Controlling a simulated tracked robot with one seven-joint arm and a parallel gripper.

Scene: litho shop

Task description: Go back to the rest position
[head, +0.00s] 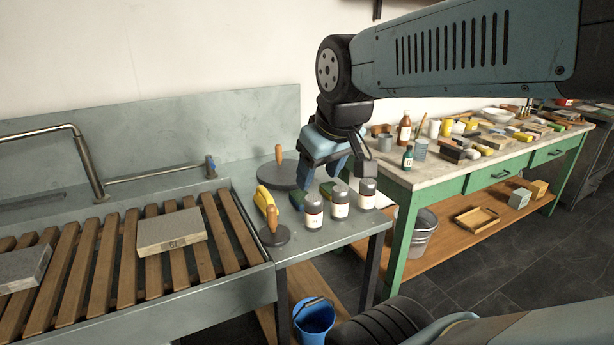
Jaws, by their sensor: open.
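My gripper (334,176) hangs from my arm over the back of the grey side table (325,245), pointing down. Its jaws are open and I see nothing held between them. The jars stand upright in a slanting row. I cannot tell how far above the table the fingertips are.
A slatted sink rack (120,262) at left bears a grey stone slab (171,231) and another (22,268). Two wooden-handled discs (275,235) (284,173) stand on the side table. A green bench (400,235) crowded with bottles and blocks is at right. A blue bucket (314,320) stands below.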

